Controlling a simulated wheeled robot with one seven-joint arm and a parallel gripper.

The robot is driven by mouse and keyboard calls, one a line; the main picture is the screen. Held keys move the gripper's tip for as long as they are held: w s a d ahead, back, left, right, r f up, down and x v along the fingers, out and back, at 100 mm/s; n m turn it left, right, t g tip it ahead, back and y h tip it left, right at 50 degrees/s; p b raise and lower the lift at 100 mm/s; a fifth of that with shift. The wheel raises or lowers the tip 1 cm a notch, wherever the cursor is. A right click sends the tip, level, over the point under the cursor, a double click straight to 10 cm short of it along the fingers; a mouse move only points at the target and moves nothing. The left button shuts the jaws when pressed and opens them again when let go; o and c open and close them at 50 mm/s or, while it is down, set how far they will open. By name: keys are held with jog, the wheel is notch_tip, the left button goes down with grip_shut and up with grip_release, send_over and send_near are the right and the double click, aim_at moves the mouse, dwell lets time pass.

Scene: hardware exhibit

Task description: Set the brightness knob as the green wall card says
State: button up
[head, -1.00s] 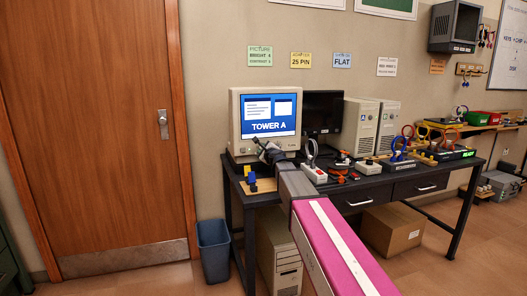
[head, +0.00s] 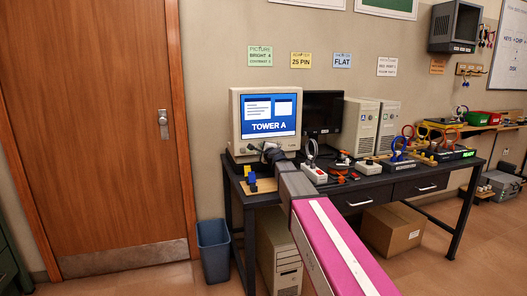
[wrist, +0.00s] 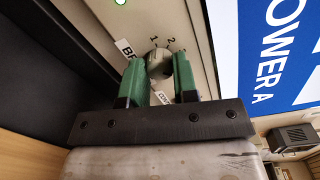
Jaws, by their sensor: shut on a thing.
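The green wall card (head: 260,56) hangs above the monitor and reads PICTURE, BRIGHT 4, with a second line that seems to be CONTRAST 2. The beige CRT monitor (head: 234,128) shows TOWER A on a blue screen. In the wrist view, the round grey brightness knob (wrist: 159,62) sits on the monitor's front panel, with the digits 1 and 2 visible beside it and a label starting BR. My gripper (wrist: 160,80) has its green fingers closed on both sides of the knob. The other digits are hidden. In the head view my gripper (head: 270,152) is at the monitor's lower front edge.
A black flat monitor (head: 322,112) and beige towers (head: 362,125) stand to the right. A power strip (head: 314,173) and cables lie on the desk. A blue bin (head: 213,245) stands on the floor.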

jog(key=o, duration=0.9)
jog(key=shift+o, duration=0.2)
jog(key=shift+s, duration=0.1)
jog(key=v, duration=1)
jog(key=shift+s+d, duration=0.15)
jog(key=shift+s, duration=0.15)
